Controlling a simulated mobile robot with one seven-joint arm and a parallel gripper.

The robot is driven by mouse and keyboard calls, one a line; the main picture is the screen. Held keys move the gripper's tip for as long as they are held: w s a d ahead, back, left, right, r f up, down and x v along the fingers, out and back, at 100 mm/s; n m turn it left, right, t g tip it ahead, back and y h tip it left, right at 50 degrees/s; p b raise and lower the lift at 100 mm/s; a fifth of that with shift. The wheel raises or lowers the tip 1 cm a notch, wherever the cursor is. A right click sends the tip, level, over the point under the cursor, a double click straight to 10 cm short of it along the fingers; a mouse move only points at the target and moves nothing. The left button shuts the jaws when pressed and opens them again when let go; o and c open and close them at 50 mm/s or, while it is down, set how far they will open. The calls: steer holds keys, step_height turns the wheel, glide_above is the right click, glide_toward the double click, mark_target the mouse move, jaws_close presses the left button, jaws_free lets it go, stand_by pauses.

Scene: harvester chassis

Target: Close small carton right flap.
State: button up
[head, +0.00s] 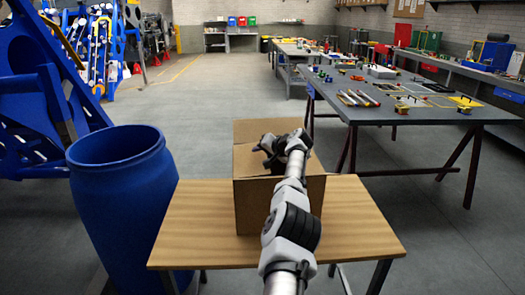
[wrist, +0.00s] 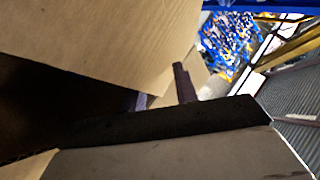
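The small brown carton (head: 252,205) stands on a wooden table. Its back flap (head: 255,131) stands up, and a lighter flap area (head: 246,161) shows at the top left. My gripper (head: 270,158) is over the carton's top, and my arm hides much of the right side, so I cannot make out the right flap clearly. In the wrist view, a large cardboard panel (wrist: 105,40) fills the upper left, with the dark carton inside below it. Dark fingers (wrist: 165,92) show near the panel's lower edge; their gap and any contact are unclear.
The wooden table (head: 360,225) is clear to the right of the carton. A blue barrel (head: 125,215) stands close at the table's left. A grey workbench (head: 425,108) with tools is behind to the right. Open floor lies behind the carton.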

steer(key=shift+r, duration=0.35)
steer(key=shift+d, duration=0.2)
steer(key=shift+s+d+r+b, duration=0.35)
steer(key=shift+s+d+b, duration=0.1)
steer(key=shift+b, duration=0.35)
steer(key=shift+s+d+r+b, duration=0.1)
steer(key=shift+s+r+b, duration=0.15)
steer(key=shift+s+b, duration=0.2)
steer(key=b+v, duration=0.3)
steer(key=v, duration=0.8)
steer(key=shift+s+r, duration=0.1)
steer(key=shift+r, duration=0.05)
